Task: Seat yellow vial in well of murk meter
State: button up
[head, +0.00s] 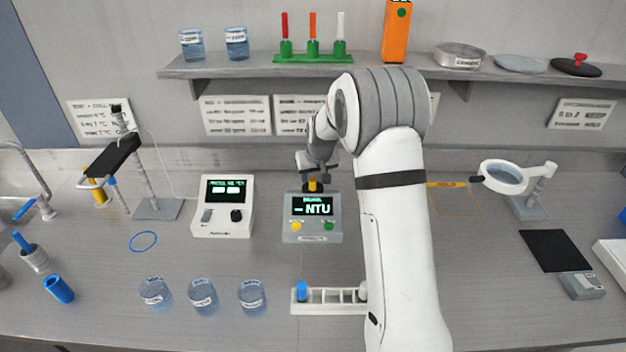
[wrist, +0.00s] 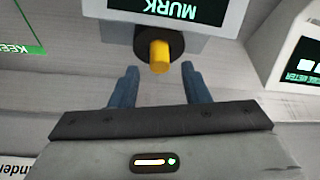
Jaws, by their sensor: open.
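The murk meter (head: 313,232) is a grey box on the bench, with a dark screen reading "NTU" and a yellow and a green button. The yellow vial (head: 312,185) shows as a short yellow stub at the top of the meter. In the wrist view the yellow vial (wrist: 160,56) stands in a dark round well (wrist: 143,42) on the meter (wrist: 120,22); its lower part is hidden. My gripper (wrist: 158,76) is open, its blue-grey fingers apart on either side near the vial's end, not visibly touching it. In the head view my gripper (head: 314,173) is just above the meter, partly hidden.
A white meter (head: 222,230) stands close left of the murk meter. In front are a white rack (head: 330,309) with a blue-capped vial and several glass beakers (head: 203,295). A shelf (head: 270,71) overhangs behind. The bench right of my arm has free room.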

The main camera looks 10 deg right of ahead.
jog(key=b+v, duration=0.2)
jog(key=v, duration=0.8)
jog(key=s+r, duration=0.3)
jog(key=s, duration=0.5)
jog(key=s+r, duration=0.3)
jog(key=s, duration=0.6)
jog(key=s+f+g, duration=0.1)
jog(key=s+f, duration=0.1)
jog(key=s, duration=1.8)
jog(key=shift+a+m, duration=0.3)
jog(key=shift+m, duration=0.1)
jog(key=shift+f, duration=0.25)
